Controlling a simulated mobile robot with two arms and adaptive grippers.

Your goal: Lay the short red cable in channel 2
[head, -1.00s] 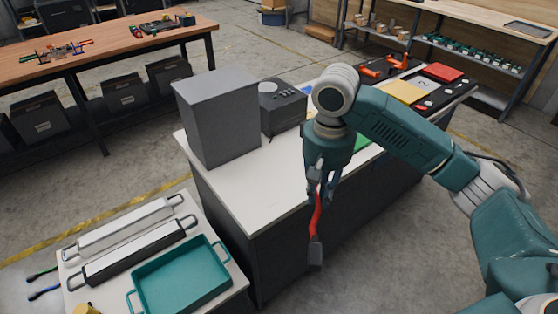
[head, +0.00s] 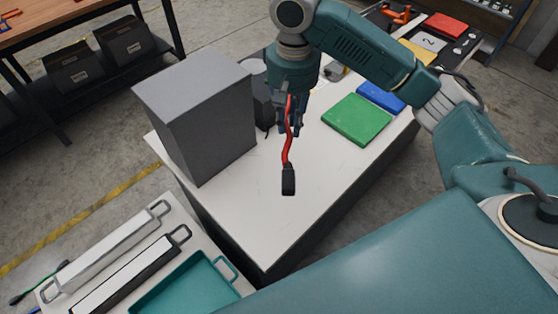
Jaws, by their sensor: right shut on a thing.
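The short red cable (head: 289,140) hangs from my right gripper (head: 288,122), which is shut on it. A dark connector (head: 288,181) at its lower end hangs free over the white tabletop. My right arm comes in from the right. Two long channels with end handles lie side by side on the low table at the lower left: a white one (head: 108,254) and a black-edged one (head: 130,277). I cannot tell which of them, if either, is channel 2. My left gripper is not in view.
A tall grey box (head: 195,115) stands on the white table (head: 252,215), left of the gripper. A green block (head: 357,119) and a blue one (head: 381,97) lie to the right. A teal tray (head: 190,290) sits beside the channels. The front of the white table is clear.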

